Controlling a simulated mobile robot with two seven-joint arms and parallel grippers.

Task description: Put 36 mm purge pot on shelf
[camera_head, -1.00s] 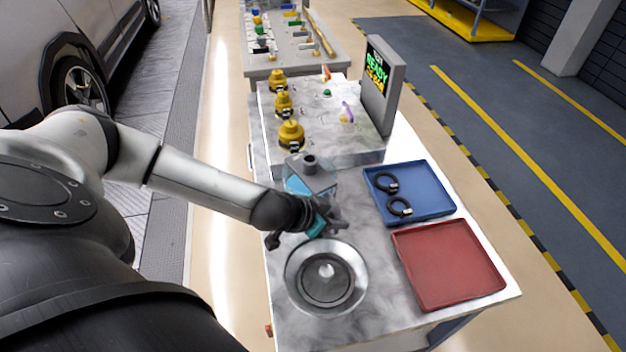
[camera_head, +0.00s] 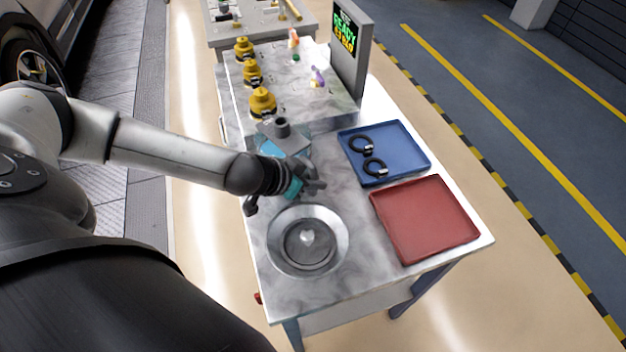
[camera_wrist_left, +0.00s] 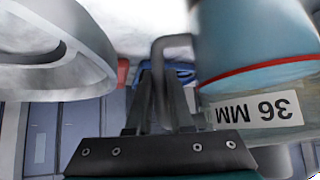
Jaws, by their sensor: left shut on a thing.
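The 36 mm purge pot (camera_head: 283,143) is a clear pot with blue liquid and a grey cap, near the left edge of the marble bench. Its "36 MM" label (camera_wrist_left: 255,112) reads upside down in the left wrist view, with a red line beside the blue liquid. My left gripper (camera_head: 303,183) is shut on the pot's grey handle (camera_wrist_left: 160,65), on the near side of the pot. I cannot tell whether the pot touches the bench. My right gripper is not in view. I cannot make out which surface is the shelf.
A round metal basin (camera_head: 275,255) lies just nearer than the gripper. A red tray (camera_head: 425,220) and a blue tray (camera_head: 410,150) with two black rings (camera_head: 375,167) are on the right. Several yellow-capped items (camera_head: 262,102) and a display (camera_head: 345,45) stand behind the pot.

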